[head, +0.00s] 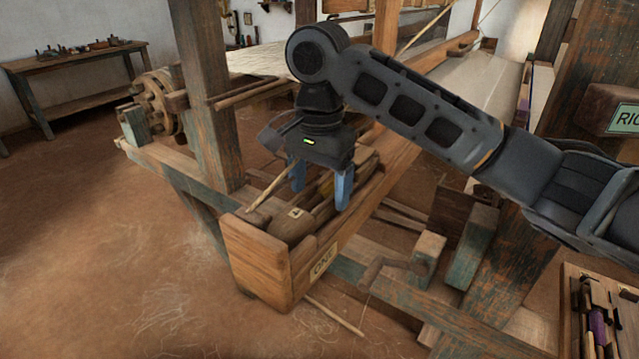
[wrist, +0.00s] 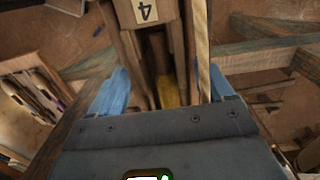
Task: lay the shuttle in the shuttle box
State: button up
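The shuttle box (head: 262,262) is a wooden trough with a small label plate on its side, at the centre of the head view. A rounded brown wooden body with a "4" tag, which appears to be the shuttle (head: 288,225), lies in it lengthwise. In the wrist view the tagged shuttle (wrist: 125,40) runs down between my fingers, with something yellow (wrist: 168,90) in its slot. My gripper (head: 320,188) points down over the box, its blue fingers wide apart on either side of the shuttle. A gap shows beside the right finger in the wrist view; contact at the left is unclear.
A thin pale stick (head: 270,187) slants over the box beside my gripper. A loom post (head: 208,100) stands behind it, and a toothed wooden wheel (head: 160,100) is further left. A tool tray (head: 597,310) is at lower right. The floor at left is clear.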

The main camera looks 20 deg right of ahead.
jog(key=shift+o, duration=0.6)
notch_tip(320, 180, up, 3)
jog(key=p, duration=0.3)
jog(key=shift+r+p, duration=0.85)
jog(key=shift+r, duration=1.6)
